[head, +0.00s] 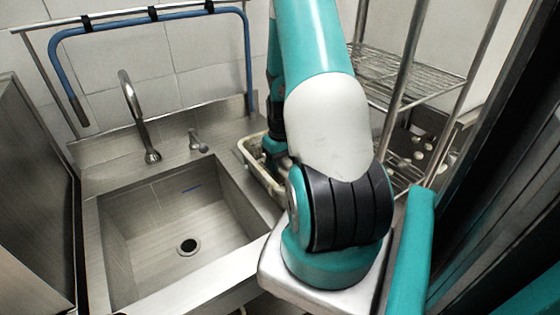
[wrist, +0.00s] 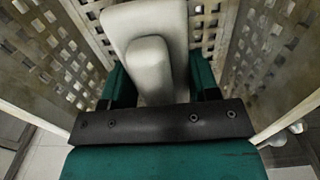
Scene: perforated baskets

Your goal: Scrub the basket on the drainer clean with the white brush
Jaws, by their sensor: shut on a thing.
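The perforated basket (head: 248,157) is a beige, grimy box on the drainer to the right of the sink, partly hidden behind my arm in the head view. In the wrist view its holed walls (wrist: 270,45) rise on the left, far and right sides, with brown stains on them. My gripper (wrist: 162,84) is between these walls, its green fingers shut on the white brush (wrist: 150,60). The brush's pale block stands close to the far wall; whether it touches is unclear. The bristles are not visible.
A blue hose (head: 150,17) hangs on a rail above. A wire rack (head: 385,75) stands at the right behind my arm.

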